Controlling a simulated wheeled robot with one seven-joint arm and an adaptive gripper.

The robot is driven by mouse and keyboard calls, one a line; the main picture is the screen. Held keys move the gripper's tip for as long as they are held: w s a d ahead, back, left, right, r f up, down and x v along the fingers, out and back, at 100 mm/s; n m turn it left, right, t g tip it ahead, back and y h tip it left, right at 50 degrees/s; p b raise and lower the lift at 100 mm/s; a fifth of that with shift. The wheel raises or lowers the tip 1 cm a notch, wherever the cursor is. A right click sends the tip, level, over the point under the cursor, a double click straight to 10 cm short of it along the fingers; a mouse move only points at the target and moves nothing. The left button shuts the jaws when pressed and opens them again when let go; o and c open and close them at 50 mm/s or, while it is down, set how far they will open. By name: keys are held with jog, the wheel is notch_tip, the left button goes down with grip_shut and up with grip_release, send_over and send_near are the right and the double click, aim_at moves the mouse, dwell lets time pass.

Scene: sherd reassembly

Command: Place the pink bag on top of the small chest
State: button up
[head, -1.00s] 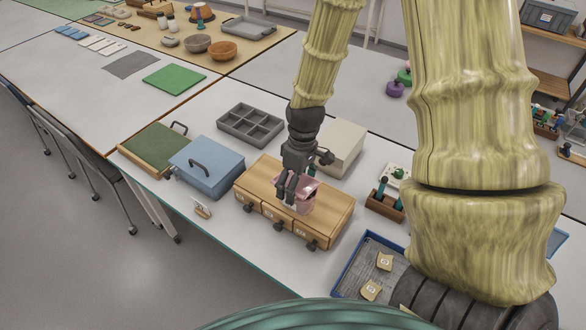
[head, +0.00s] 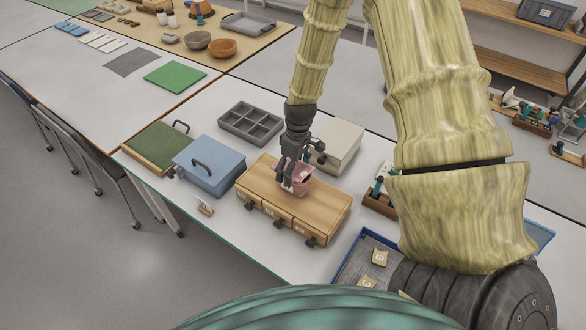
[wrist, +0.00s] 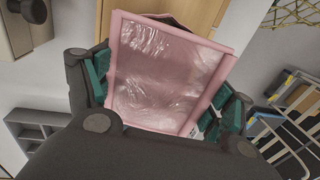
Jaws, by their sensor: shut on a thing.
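The small chest (head: 325,212) is light wood with several front drawers and dark knobs. The bag is over the chest's top, towards the back half. I cannot tell whether its bottom touches the wood. The chest's wood also shows behind the bag in the wrist view (wrist: 190,12).
A blue box (head: 210,165) stands left of the chest, and a pale box (head: 343,140) behind it. A grey compartment tray (head: 250,122) lies farther back. A dark rack (head: 380,202) and a blue-rimmed tray (head: 350,268) are to the right. A small tag (head: 204,207) lies at front left.

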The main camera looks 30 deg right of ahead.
jog(key=shift+f, duration=0.25)
jog(key=o, duration=2)
jog(key=shift+r, duration=0.1)
jog(key=shift+w+d+r+b, duration=0.1)
jog(key=shift+d+r+b, duration=0.4)
jog(key=shift+r, duration=1.45)
jog(key=shift+w+d+r+b, duration=0.1)
jog(key=shift+r+b, duration=0.8)
jog(key=shift+r, duration=1.05)
jog(key=shift+w+d+r+b, duration=0.2)
jog(key=shift+r+b, duration=0.5)
jog(key=shift+r, duration=1.25)
jog(key=shift+s, duration=0.1)
